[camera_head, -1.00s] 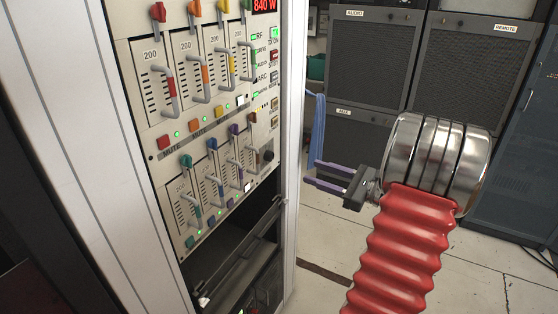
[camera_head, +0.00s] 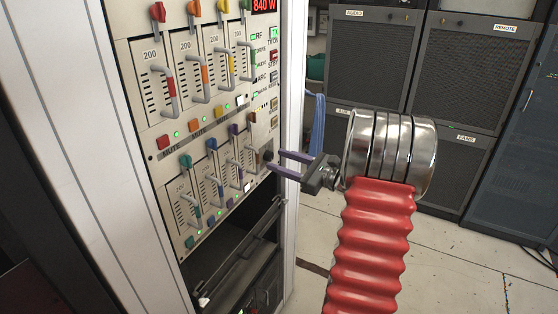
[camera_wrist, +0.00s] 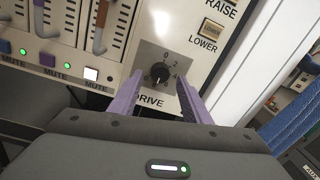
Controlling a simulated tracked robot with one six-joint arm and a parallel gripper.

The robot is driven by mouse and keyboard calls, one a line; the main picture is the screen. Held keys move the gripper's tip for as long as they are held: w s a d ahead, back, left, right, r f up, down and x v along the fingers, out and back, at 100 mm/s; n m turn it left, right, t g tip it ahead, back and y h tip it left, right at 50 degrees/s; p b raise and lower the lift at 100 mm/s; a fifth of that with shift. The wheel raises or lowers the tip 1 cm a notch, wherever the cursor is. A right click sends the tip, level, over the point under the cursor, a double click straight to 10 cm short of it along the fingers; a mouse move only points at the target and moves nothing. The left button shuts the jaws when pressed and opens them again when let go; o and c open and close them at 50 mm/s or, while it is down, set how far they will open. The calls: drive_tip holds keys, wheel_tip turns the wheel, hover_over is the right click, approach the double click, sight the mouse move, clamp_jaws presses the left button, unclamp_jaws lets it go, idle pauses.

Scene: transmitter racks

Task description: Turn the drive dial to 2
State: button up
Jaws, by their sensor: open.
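The drive dial (camera_wrist: 159,73) is a black round knob on a dark square plate, with numbers around it and the word DRIVE below. In the wrist view it lies between and beyond the two purple fingers of my gripper (camera_wrist: 158,95). Its white pointer mark looks close to the 0 side, but I cannot tell the exact setting. In the head view the dial (camera_head: 267,156) is small, at the panel's lower right. My gripper (camera_head: 276,162) is open with its fingertips close to the dial. I cannot tell whether they touch it.
The panel has several coloured slider handles (camera_head: 169,82) left of the dial. LOWER and RAISE buttons (camera_wrist: 210,29) sit above it. A blue cable bundle (camera_head: 319,125) hangs to the right of the rack. An open dark bay (camera_head: 235,240) lies below the panel.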

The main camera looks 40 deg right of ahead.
drive_tip(key=shift+w+a, duration=0.2)
drive_tip(key=shift+w, duration=0.5)
drive_tip(key=shift+c, duration=0.4)
drive_tip(key=c, duration=0.9)
drive_tip(key=shift+d, duration=0.1)
drive_tip(key=shift+c, duration=0.3)
